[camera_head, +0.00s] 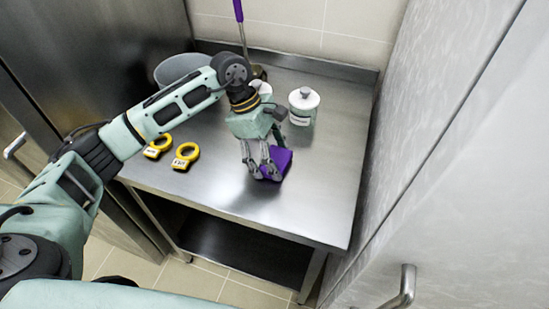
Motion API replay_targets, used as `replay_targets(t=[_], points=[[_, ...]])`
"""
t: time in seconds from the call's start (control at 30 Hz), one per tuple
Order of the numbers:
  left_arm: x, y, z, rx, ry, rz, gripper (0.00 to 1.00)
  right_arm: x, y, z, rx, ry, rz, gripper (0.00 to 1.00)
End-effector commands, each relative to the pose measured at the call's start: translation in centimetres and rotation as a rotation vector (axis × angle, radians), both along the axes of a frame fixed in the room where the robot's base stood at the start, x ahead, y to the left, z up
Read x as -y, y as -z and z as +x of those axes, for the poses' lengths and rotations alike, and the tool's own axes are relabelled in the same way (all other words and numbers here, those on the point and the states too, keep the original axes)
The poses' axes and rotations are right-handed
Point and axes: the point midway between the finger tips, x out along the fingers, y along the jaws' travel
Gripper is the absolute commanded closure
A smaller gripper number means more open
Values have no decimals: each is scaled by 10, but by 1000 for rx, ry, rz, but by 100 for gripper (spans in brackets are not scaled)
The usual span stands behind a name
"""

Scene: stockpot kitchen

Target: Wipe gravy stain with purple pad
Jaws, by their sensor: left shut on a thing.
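The purple pad (284,159) is on the steel table (318,205), right of the table's middle. My left gripper (264,172) reaches down from above and is shut on the pad, with its fingers at the pad's left and front side. The pad looks to be at the table surface, but I cannot tell whether it presses flat on it. I see no gravy stain; the pad, gripper and arm hide part of the tabletop. My right gripper is not in view.
Two yellow ring-shaped tags (186,156) lie at the table's left. A grey bowl or bucket (178,68), a lidded white jar (303,106) and a purple-handled tool (240,16) stand at the back. A metal cabinet is on the left, a grey door on the right. The table's front right is clear.

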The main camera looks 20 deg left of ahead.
Motion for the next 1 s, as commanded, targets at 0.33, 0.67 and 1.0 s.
replay_targets(t=[0.33,0.67,1.0], points=[[-4,-44,0,1,-7,1,55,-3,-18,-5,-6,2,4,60],[-7,-73,0,1,-13,0,55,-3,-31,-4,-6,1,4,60],[-7,-79,-1,0,-15,0,55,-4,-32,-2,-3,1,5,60]])
